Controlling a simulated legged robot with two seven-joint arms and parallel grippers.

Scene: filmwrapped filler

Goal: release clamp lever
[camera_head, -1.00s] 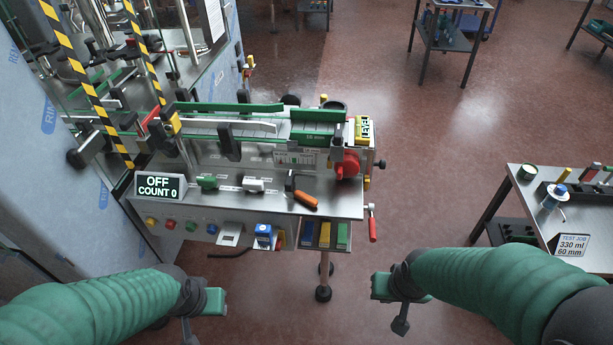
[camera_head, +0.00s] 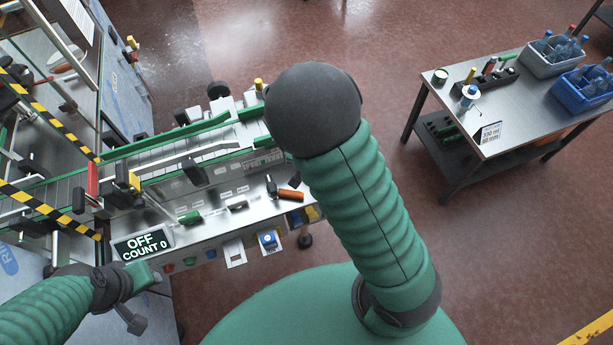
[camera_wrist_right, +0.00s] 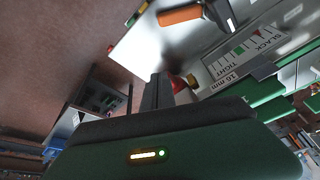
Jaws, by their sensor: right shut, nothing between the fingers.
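The clamp lever, which I take to be the orange-handled one (camera_head: 292,195) with a dark pivot, is on the steel front panel of the machine. Its orange handle (camera_wrist_right: 180,16) also shows at the top of the right wrist view, near a SLACK/TIGHT scale (camera_wrist_right: 246,54). My right gripper (camera_wrist_right: 157,90) is shut and empty, apart from the lever and below it in that picture. In the head view my raised right arm hides this gripper. My left gripper (camera_head: 133,319) is at the lower left, clear of the panel; its finger gap cannot be made out.
A display (camera_head: 142,243) reads OFF, COUNT 0. A green knob (camera_head: 190,217) and a blue button (camera_head: 268,239) are on the machine's front. My right arm covers the machine's right end.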

